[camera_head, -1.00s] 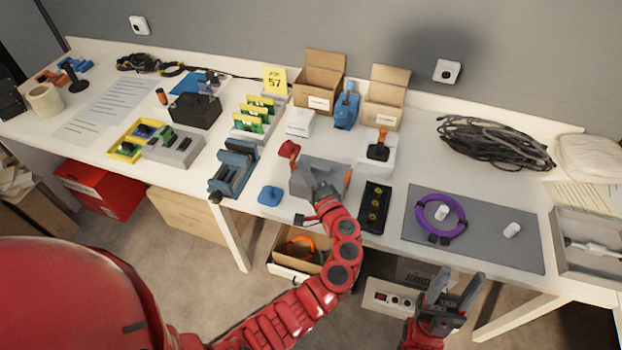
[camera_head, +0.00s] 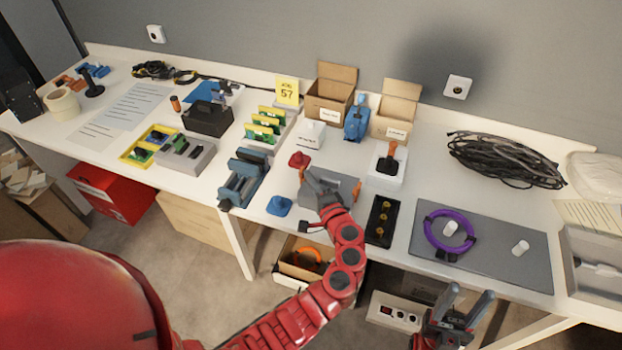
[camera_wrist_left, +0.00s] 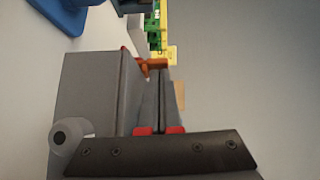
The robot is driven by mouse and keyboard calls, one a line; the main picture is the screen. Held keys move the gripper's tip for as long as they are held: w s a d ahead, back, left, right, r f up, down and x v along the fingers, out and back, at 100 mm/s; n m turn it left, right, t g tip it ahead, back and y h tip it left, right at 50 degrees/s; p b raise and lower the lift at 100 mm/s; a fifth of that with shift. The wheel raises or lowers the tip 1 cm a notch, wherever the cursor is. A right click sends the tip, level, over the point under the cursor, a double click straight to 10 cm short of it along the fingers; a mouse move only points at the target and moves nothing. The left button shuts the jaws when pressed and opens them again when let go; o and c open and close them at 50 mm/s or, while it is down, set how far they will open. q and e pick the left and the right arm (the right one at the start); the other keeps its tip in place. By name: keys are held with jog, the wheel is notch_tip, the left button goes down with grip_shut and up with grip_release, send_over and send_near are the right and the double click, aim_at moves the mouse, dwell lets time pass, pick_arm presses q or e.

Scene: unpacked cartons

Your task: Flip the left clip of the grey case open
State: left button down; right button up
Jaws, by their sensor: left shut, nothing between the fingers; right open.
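The grey case (camera_head: 345,186) sits near the middle front of the table. Its left orange clip (camera_head: 302,173) is at the case's left end, and its right orange clip (camera_head: 358,188) is at the other end. My left gripper (camera_head: 309,174) is over the case, its fingertips at the left clip. In the left wrist view the fingers (camera_wrist_left: 159,78) are shut with nothing between them. The left clip (camera_wrist_left: 152,66) shows just beyond the tips; whether they touch I cannot tell. The case (camera_wrist_left: 90,85) fills the left side there. My right gripper (camera_head: 463,305) is open and empty, in front of the table.
A red object (camera_head: 299,160) lies just behind the case's left end. A blue object (camera_head: 279,206) and a blue vise-like tool (camera_head: 243,180) stand to the left. A black tray (camera_head: 381,220) is close on the right, beside a grey mat (camera_head: 490,268).

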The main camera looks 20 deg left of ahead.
aim_at(301, 174)
pick_arm(q)
jog(key=shift+a, duration=0.1)
jog(key=shift+a+r+n+g+h+p, duration=0.6)
jog(key=shift+a+n+g+h+p, duration=0.15)
jog(key=shift+n+h+p, duration=0.2)
jog(key=shift+a+r+n+g+h+p, duration=0.1)
jog(key=shift+a+n+g+h+p, duration=0.15)
jog(key=shift+a+n+h+p, duration=0.3)
jog(key=shift+a+f+n+g+h+p, duration=0.35)
jog(key=shift+a+n+h, duration=0.2)
jog(key=shift+h, duration=0.25)
jog(key=shift+d, duration=0.1)
jog(key=shift+r, duration=0.1)
jog(key=shift+r+p, duration=0.45)
jog(key=shift+r, duration=0.3)
